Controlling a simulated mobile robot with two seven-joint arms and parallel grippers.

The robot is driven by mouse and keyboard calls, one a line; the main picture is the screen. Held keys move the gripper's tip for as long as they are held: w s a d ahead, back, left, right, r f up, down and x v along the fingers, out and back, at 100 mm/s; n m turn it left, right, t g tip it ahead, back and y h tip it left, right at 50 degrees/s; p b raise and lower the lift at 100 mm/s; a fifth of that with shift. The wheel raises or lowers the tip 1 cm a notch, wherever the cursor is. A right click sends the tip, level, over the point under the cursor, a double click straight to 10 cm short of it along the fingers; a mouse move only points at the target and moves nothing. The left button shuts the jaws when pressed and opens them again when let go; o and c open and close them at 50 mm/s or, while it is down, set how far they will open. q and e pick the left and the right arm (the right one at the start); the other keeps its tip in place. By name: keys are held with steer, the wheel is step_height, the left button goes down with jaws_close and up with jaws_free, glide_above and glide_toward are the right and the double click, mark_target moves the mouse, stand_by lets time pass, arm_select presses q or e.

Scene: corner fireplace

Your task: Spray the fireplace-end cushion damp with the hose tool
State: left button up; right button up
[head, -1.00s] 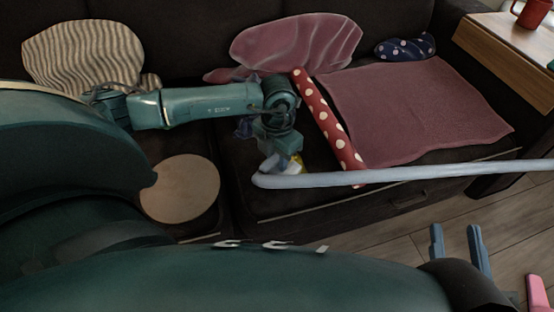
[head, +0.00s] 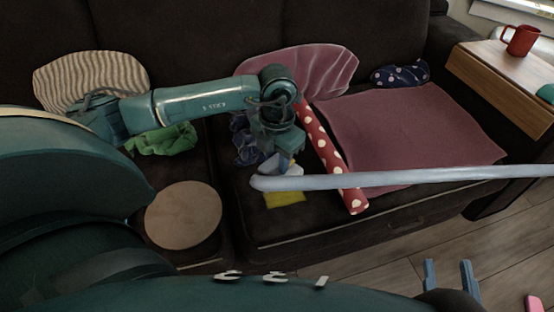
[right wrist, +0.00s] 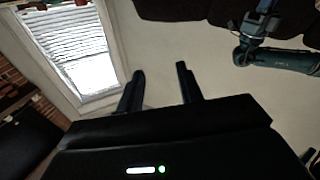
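A striped beige cushion (head: 92,82) leans on the sofa back at the left in the head view. A pink cushion (head: 325,68) leans further right. The fireplace does not show in the head view, so I cannot tell which cushion is at its end. A long pale blue-grey tube (head: 420,177), perhaps the hose tool, runs from the right edge to my left gripper (head: 280,165). The tube partly covers this gripper, which is over the sofa seat; its grip is unclear. My right gripper (head: 449,278) is open; the right wrist view shows it empty (right wrist: 160,88).
A red polka-dot roll (head: 325,150), a pink blanket (head: 410,125), a yellow cloth (head: 285,193), a green cloth (head: 165,138) and a round tan disc (head: 183,215) lie on the sofa. A red mug (head: 522,40) stands on a wooden table (head: 500,75). Floor shows at lower right.

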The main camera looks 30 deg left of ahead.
mark_target(277, 157)
arm_select(q)
steer(key=c, duration=0.4)
steer(key=shift+o, duration=0.2)
steer(key=shift+r, duration=0.2)
step_height(277, 157, up, 3)
steer(key=shift+f+p, duration=0.2)
steer(key=shift+p, duration=1)
step_height(277, 157, up, 5)
steer(key=p, duration=0.3)
steer(key=shift+p, duration=0.4)
steer(key=shift+r+p, duration=0.35)
steer(key=shift+r, duration=0.15)
arm_select(e)
steer(key=d+m+g+h, duration=0.1)
steer(key=g, duration=0.1)
steer(key=d+m+g+h, duration=0.1)
steer(key=h, duration=0.1)
steer(key=shift+s+g, duration=0.15)
steer(key=shift+g, duration=0.25)
